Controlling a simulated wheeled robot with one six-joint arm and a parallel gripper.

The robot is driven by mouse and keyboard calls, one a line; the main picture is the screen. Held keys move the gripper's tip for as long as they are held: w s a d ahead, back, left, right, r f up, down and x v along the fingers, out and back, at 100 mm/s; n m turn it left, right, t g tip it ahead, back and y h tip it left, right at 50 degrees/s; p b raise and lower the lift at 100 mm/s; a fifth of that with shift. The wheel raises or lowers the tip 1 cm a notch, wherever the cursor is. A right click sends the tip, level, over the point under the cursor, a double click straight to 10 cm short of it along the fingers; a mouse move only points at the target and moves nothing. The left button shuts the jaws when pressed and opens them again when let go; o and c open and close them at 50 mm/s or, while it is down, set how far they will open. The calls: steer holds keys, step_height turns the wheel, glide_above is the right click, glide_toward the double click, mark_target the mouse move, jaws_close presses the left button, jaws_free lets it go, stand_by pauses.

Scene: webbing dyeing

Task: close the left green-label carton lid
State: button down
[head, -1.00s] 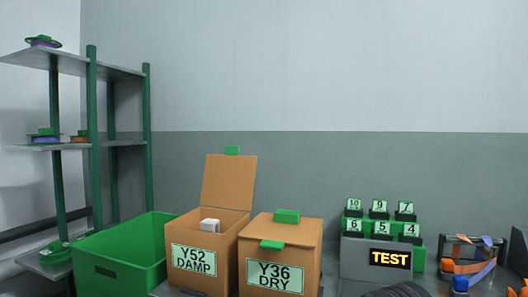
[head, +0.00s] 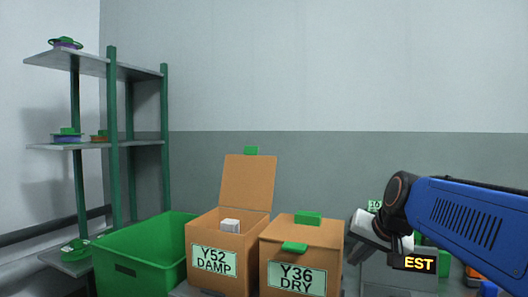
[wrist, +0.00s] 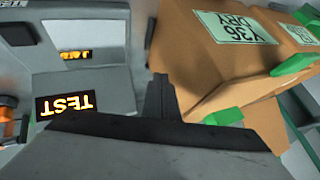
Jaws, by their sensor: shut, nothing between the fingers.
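A green tab (head: 251,150) is on the lid's top edge. A white block (head: 230,226) shows inside the carton. My gripper (head: 358,232) is shut and empty, to the right of both cartons and in front of the grey TEST unit. The wrist view shows its dark fingers (wrist: 160,88) between the TEST display and the Y36 carton. Contact with the carton cannot be told.
The Y36 DRY carton (head: 265,256), lid down with green tabs, stands between my gripper and the left carton. A green bin (head: 128,275) is left of the cartons. A green-post shelf (head: 113,150) stands farther left. The TEST display (head: 413,263) is partly hidden by my arm.

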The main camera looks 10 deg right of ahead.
steer(key=w+d+r+m+t, duration=0.2)
steer(key=w+d+r+m, duration=0.2)
steer(key=w+d+r, duration=0.75)
steer(key=w+a+r+n+g+y, duration=0.1)
steer(key=w+a+r+y, duration=0.4)
steer(key=w, duration=0.4)
steer(key=w+a+r+n+g+y, duration=0.1)
steer(key=w+a+r+y, duration=0.1)
steer(key=w+a+y, duration=0.5)
steer(key=w+a+r+n+g+y, duration=0.1)
steer(key=w+a+r+y, duration=0.35)
steer(key=w, duration=0.55)
steer(key=a+r, duration=0.1)
steer(key=a, duration=0.9)
steer(key=shift+w+a+y, duration=0.2)
steer(key=shift+w+y, duration=0.15)
steer(key=shift+r, duration=0.15)
